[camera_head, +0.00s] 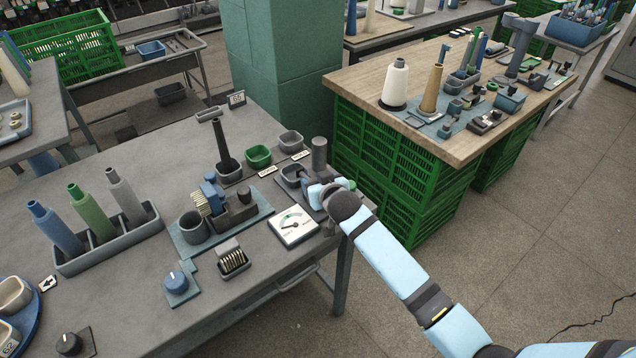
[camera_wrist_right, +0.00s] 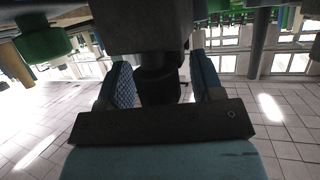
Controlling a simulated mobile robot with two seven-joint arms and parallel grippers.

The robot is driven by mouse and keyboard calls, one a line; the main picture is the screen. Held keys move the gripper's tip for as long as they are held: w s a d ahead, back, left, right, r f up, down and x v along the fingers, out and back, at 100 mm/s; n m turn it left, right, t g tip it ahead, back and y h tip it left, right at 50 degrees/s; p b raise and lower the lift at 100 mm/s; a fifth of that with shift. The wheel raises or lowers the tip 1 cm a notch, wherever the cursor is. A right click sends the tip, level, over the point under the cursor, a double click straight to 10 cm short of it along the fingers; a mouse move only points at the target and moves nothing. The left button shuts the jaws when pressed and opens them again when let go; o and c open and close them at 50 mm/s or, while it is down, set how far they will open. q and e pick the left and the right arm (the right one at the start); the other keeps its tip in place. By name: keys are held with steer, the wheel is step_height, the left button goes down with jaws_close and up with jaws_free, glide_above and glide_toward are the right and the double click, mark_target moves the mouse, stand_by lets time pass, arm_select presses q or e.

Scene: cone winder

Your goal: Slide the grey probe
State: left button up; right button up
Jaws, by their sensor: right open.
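My right gripper (camera_head: 318,193) is at the right edge of the grey table, beside a dial gauge (camera_head: 294,225) with a white face. A grey upright cylinder (camera_head: 319,154) stands just behind it. In the right wrist view a dark grey round stub (camera_wrist_right: 158,85), which may be the grey probe, lies between the two blue padded fingers. It hangs from a dark block (camera_wrist_right: 140,25). The fingers are apart, with a gap visible on both sides of the stub. My wrist hides most of this spot in the head view. My left gripper is not in view.
A blue-grey mat (camera_head: 222,242) with a small mechanism lies left of the gauge. Small bins, including a green bin (camera_head: 258,156), stand behind. A rack (camera_head: 110,242) holds blue, green and grey cones. A wooden table (camera_head: 466,146) over green crates is close on the right.

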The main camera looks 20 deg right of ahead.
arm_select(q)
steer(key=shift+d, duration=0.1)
arm_select(e)
steer(key=shift+c, duration=0.5)
steer(key=c, duration=1)
steer(key=shift+s+d+r+p, duration=0.2)
steer(key=shift+s+p, duration=0.1)
steer(key=shift+p, duration=0.2)
steer(key=shift+s+d+p, duration=0.2)
steer(key=shift+s+p, duration=0.2)
steer(key=shift+s, duration=0.15)
steer(key=shift+s+d+p, duration=0.2)
steer(key=shift+s+p, duration=0.2)
steer(key=shift+s, duration=0.1)
steer(key=shift+d+f, duration=0.1)
steer(key=shift+f, duration=0.1)
jaws_close()
steer(key=o, duration=0.9)
jaws_free()
steer(key=shift+o, duration=1)
steer(key=shift+s+d, duration=0.1)
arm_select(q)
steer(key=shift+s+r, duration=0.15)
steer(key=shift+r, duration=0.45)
